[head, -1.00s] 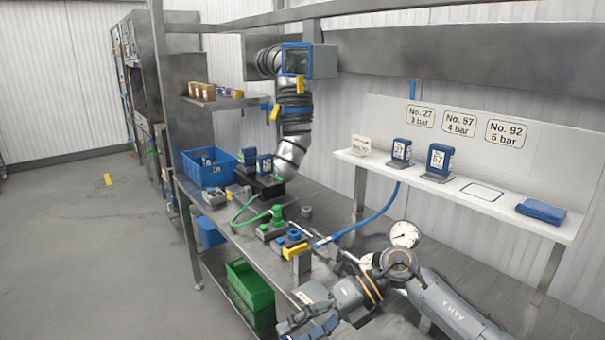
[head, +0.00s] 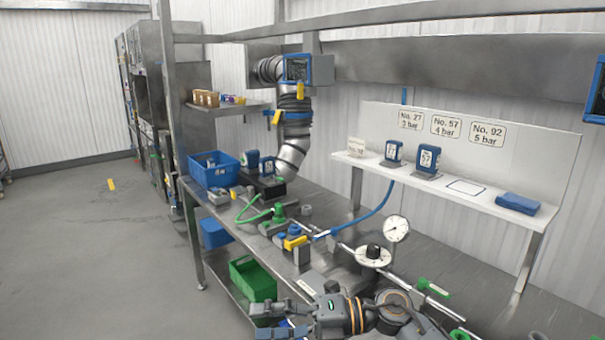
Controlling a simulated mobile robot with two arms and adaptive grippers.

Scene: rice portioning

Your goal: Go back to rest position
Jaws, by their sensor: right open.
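My right gripper (head: 272,320) is at the bottom of the head view, at the front edge of the metal workbench (head: 330,221). It is open, and I see nothing between its fingers. Its wrist and arm come in from the lower right and hide part of the bench's near end. My left gripper is not in view. No rice or portioning things show; the bench carries hose fittings and a round pressure gauge (head: 396,228).
A green crate (head: 252,280) stands on the lower shelf beside my right gripper. A white shelf (head: 470,190) holds blue devices.

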